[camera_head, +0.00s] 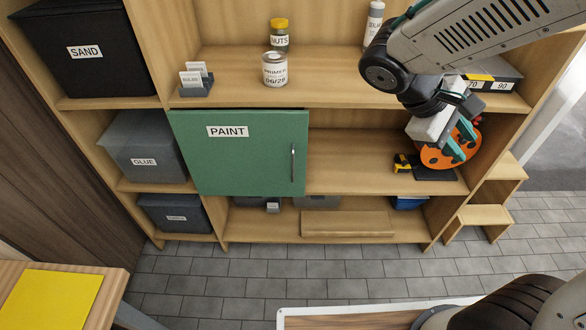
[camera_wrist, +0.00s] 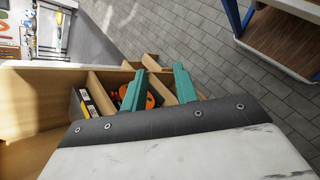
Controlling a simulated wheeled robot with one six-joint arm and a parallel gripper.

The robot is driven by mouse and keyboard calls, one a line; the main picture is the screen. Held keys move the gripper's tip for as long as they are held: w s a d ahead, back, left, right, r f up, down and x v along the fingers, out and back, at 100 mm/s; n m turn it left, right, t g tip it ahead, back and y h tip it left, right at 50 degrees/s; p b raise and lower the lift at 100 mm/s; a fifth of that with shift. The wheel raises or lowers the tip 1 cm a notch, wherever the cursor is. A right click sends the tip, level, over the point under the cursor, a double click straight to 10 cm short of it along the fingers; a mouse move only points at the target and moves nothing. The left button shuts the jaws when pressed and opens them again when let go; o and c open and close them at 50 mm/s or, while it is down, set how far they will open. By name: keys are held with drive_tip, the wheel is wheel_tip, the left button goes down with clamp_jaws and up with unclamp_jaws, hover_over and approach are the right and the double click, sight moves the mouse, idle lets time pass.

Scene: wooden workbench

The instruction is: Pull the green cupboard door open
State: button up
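The green cupboard door (camera_head: 245,160), labelled PAINT, covers the left part of the middle shelf and looks shut. Its upright metal handle (camera_head: 292,163) is near its right edge. My gripper (camera_head: 460,144) is well to the right of the handle, in front of the open right part of that shelf, and touches neither door nor handle. In the wrist view its two teal fingers (camera_wrist: 160,90) are apart with nothing held between them. The door does not show in the wrist view. What is behind the door is hidden.
An orange disc (camera_head: 436,157) and a yellow-black tool (camera_head: 403,163) are on the shelf behind my gripper. Wooden steps (camera_head: 484,215) stand at the right. The tiled floor (camera_head: 240,268) before the door is clear.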

drive_tip(key=w+a+f+n+t+h, duration=0.5)
drive_tip(key=w+a+f+n+t, duration=0.6)
drive_tip(key=w+a+f+n, duration=0.35)
drive_tip(key=n+t+y, duration=0.8)
drive_tip(key=n+y, duration=0.2)
drive_tip(key=n, duration=0.1)
approach(293, 167)
drive_tip(key=x, duration=0.9)
drive_tip(key=shift+a+r, duration=0.1)
clamp_jaws()
